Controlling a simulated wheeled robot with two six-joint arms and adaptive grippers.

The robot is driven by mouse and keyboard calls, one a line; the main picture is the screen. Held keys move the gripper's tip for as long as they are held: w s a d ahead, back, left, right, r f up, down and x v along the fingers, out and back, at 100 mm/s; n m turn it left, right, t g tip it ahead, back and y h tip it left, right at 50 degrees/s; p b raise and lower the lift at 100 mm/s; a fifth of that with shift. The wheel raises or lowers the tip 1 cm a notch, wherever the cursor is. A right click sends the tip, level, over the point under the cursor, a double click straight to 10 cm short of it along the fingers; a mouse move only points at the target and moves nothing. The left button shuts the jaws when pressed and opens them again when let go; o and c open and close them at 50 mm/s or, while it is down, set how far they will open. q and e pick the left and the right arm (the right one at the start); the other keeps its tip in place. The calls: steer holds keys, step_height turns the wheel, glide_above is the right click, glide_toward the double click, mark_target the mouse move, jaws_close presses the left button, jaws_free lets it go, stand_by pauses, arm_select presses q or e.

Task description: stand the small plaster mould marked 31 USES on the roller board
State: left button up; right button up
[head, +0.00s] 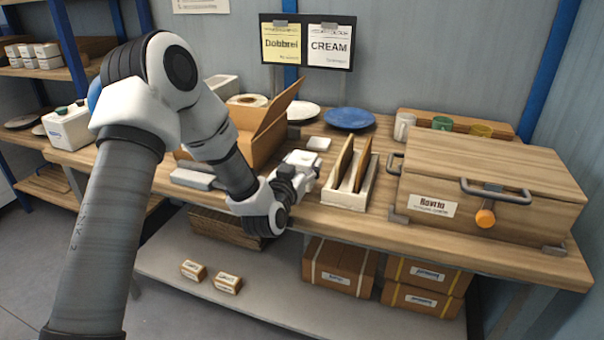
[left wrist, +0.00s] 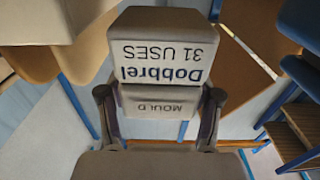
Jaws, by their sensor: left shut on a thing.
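The small plaster mould (left wrist: 160,60) fills the middle of the left wrist view, pale grey, with "Dobbrel 31 USES" and "MOULD" reading upside down. My left gripper (left wrist: 160,100) is shut on it, one finger on each side. In the head view my left gripper (head: 300,168) is over the front of the table, just left of a white slotted rack (head: 345,196) with brown boards standing in it. The mould shows there only as a small pale shape at the fingers. I cannot tell for sure which thing is the roller board. My right gripper is out of view.
A wooden chest (head: 490,180) with an orange knob stands on the right of the table (head: 400,232). An open cardboard box (head: 262,130) is behind my left arm. Boxes sit on the lower shelf (head: 250,300).

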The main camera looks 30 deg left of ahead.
arm_select(q)
steer(key=s+d+r+p, duration=0.1)
steer(key=s+d+p, duration=0.3)
steer(key=s, duration=0.3)
steer(key=s+d+p, duration=0.4)
steer(key=s+p, duration=0.2)
steer(key=shift+s+r, duration=0.35)
steer(key=shift+s, duration=0.05)
